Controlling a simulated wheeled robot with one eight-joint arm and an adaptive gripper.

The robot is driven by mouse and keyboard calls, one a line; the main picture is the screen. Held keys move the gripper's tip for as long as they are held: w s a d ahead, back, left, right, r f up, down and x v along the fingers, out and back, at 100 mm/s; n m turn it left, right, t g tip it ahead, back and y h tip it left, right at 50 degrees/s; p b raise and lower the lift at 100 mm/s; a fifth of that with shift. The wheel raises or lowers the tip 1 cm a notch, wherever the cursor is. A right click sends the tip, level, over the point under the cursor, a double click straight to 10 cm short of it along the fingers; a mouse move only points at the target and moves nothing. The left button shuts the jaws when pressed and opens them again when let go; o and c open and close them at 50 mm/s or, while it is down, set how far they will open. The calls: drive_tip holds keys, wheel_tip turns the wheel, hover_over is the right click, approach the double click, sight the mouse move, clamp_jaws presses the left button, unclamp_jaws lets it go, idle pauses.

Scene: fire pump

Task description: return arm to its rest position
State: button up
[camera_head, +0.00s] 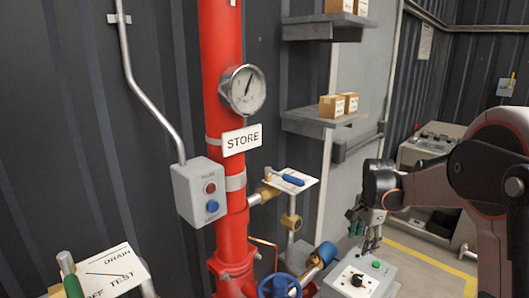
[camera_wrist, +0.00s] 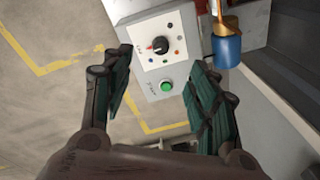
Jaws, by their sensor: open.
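My gripper (camera_head: 367,229) is at the right in the head view, above a grey control box (camera_head: 387,271). My arm reaches in from the right edge. In the wrist view my gripper (camera_wrist: 164,103) has its two dark green finger pads spread wide apart, with nothing between them but the view of the box below. That box (camera_wrist: 125,10) carries a black rotary knob (camera_wrist: 160,45) with a red mark and a green button (camera_wrist: 166,86). The fingers look apart from the box, though the exact gap is hard to judge.
A red pipe (camera_head: 221,100) with a gauge (camera_head: 242,89) and STORE sign stands mid-view. A button box (camera_head: 199,192), a blue valve wheel (camera_head: 279,287) and shelves (camera_head: 322,122) with cartons are nearby. A grey console (camera_head: 428,147) stands behind my arm. Yellow-lined floor (camera_wrist: 45,60) is open.

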drive_tip(key=s+a+r+n+t, duration=0.1)
drive_tip(key=s+a+r+n, duration=0.25)
drive_tip(key=s+r, duration=0.35)
drive_tip(key=s+a+r+n+t, duration=0.2)
drive_tip(key=s+a+r+n, duration=0.15)
drive_tip(key=s, duration=0.45)
drive_tip(key=s+a+f+n+t, duration=0.1)
drive_tip(key=s+a+n+t, duration=0.2)
drive_tip(key=s+n, duration=0.5)
drive_tip(key=shift+s+a, duration=0.65)
drive_tip(key=shift+s, duration=3.8)
drive_tip(key=shift+f, duration=0.1)
drive_tip(key=shift+c, duration=0.3)
